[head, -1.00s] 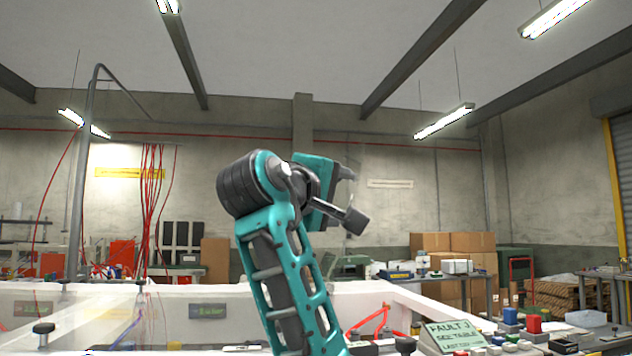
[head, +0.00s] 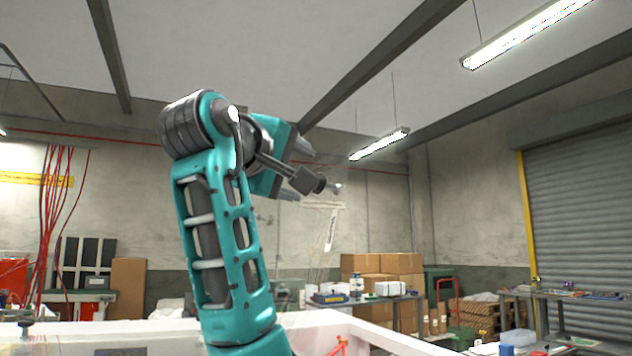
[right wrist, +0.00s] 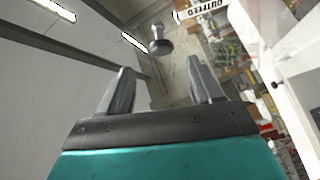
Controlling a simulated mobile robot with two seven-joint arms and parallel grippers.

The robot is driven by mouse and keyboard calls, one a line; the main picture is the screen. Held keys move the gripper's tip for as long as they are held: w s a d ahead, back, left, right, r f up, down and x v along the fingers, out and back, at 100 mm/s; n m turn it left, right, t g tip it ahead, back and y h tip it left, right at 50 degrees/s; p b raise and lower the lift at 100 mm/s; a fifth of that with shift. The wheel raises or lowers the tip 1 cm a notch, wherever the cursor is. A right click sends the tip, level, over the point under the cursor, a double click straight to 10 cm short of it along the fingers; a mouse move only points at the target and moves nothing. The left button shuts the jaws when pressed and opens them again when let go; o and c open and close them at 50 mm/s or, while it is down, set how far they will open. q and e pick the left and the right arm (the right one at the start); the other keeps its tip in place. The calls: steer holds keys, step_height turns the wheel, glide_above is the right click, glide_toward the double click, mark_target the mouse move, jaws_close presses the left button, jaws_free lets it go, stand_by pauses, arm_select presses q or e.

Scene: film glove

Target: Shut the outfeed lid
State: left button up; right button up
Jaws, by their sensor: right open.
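The outfeed lid (head: 332,228) looks like a clear panel standing raised, with a pale label strip on it; its edges are hard to make out. In the right wrist view the label (right wrist: 199,9) reads "OUTFEED" at the top. A dark round knob (right wrist: 160,36) shows beyond my fingertips, slightly left of the label. My right gripper (right wrist: 160,68) is open and empty, with the knob ahead of the gap and apart from the fingers. In the head view my right gripper (head: 297,168) is up high, close to the lid. My left gripper is not in view.
A white frame (head: 325,330) runs along the bottom of the head view, with a red part (head: 340,345) inside it. Behind are a bench (head: 370,297) with small items, cardboard boxes (head: 385,268) and a roller shutter (head: 580,205). Red cables (head: 55,220) hang at left.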

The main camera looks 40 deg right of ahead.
steer(key=p+x, duration=0.1)
steer(key=x, duration=0.8)
steer(key=shift+w+d, duration=0.15)
steer(key=shift+d, duration=0.05)
steer(key=shift+c, duration=0.3)
steer(key=c, duration=1.1)
steer(key=shift+f, duration=0.1)
jaws_close()
